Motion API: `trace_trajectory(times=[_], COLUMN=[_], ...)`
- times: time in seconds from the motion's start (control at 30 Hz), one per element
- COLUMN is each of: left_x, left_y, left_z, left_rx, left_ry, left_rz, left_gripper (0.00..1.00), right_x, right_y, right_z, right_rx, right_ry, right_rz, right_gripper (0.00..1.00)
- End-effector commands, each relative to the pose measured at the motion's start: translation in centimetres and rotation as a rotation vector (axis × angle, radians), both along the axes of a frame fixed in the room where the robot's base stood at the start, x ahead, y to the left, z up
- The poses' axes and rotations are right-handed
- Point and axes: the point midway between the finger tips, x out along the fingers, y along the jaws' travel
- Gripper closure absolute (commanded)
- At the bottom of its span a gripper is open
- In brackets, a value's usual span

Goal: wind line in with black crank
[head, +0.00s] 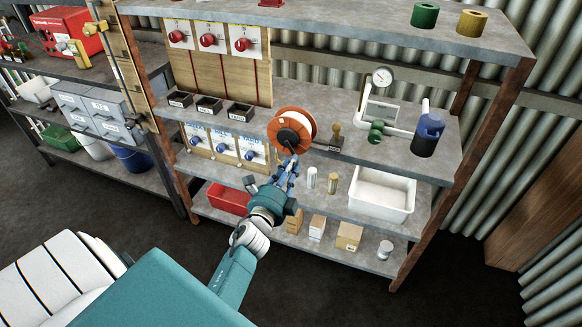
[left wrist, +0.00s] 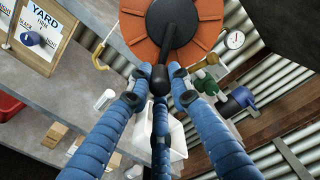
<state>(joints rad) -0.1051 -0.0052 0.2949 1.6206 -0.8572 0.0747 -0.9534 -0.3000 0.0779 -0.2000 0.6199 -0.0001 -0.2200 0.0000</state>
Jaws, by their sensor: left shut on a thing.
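The line reel (head: 296,128), an orange flange around a white middle, is mounted at the front of the middle shelf. In the left wrist view its orange face (left wrist: 205,28) fills the top, with a dark round hub in the middle. The black crank (left wrist: 168,38) runs down from the hub to a dark knob. My left gripper (left wrist: 160,76) is shut on that knob, its blue fingers on both sides of it. My right gripper is out of view.
A brass-coloured fitting (head: 336,135) stands close right of the reel. Beyond it are a dial gauge (head: 382,76) with white pipework and a blue container (head: 427,134). Small black trays (head: 209,105) lie left. A white bin (head: 381,193) stands on the shelf below.

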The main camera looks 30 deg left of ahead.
Motion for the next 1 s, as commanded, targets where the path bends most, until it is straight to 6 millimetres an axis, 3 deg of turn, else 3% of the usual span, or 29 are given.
trace_trajectory(times=[0.17,0.2,0.27,0.67,1.0], left_x=[0.0,0.0,0.0,-0.7,-7.2], left_y=[0.0,0.0,0.0,-0.2,-1.7], left_z=[-0.1,-0.1,-0.1,-0.1,-0.2], left_rx=[-0.001,-0.001,-0.001,-0.003,-0.004], left_ry=[0.002,0.001,0.001,0.000,0.004], left_rz=[0.001,0.001,0.000,0.000,0.002], left_gripper=[1.00,0.73,0.61,0.61,0.61], right_x=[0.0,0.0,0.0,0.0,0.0], right_y=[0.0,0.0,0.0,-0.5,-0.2], right_z=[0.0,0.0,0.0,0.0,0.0], right_rx=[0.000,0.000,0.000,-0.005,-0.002], right_ry=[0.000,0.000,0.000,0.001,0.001], right_rz=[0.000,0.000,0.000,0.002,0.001], right_gripper=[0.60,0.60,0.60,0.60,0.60])
